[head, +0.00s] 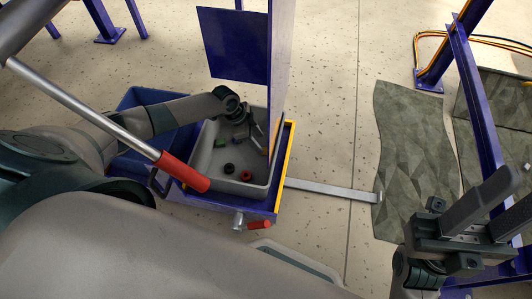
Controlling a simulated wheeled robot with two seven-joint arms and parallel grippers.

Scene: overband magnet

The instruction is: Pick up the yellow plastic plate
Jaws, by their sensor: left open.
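My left gripper (257,128) reaches in from the left over a grey bin (205,150). Its jaws are open above the bin's back right part, with nothing seen between them. No whole yellow plastic plate can be made out. A small yellow-orange patch (267,148) shows near the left fingertips at the bin's right side, too small to identify. My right gripper (505,205) is at the lower right, far from the bin, and its finger gap is unclear.
The bin holds a green piece (220,143), a black ring (229,168) and a red ring (247,176). A yellow strip (287,160) edges the blue frame. A blue upright (281,60) stands close by. A red-handled lever (183,171) crosses in front.

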